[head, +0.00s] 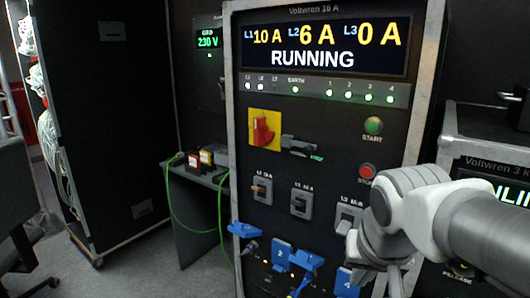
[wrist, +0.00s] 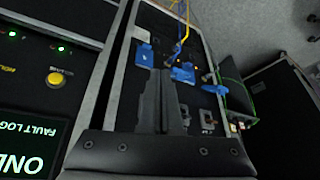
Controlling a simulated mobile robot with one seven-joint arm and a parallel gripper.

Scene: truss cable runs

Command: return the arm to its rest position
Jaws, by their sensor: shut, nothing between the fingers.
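My arm reaches in from the right of the head view, across the lower right of the power distribution panel (head: 330,130). My gripper (head: 394,284) points down in front of the panel's blue sockets, its tips near the lower picture edge. In the wrist view my gripper (wrist: 164,78) is shut, its two dark fingers together with nothing between them. Whether the fingertips touch the panel is not clear.
The panel display (head: 312,46) reads 10 A, 6 A, 0 A and RUNNING. Below are a red rotary switch (head: 262,129), breakers and blue connectors (head: 283,255). Another unit (head: 490,130) stands close at right. A small table (head: 196,186) with a green cable and a black case (head: 110,120) stand left.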

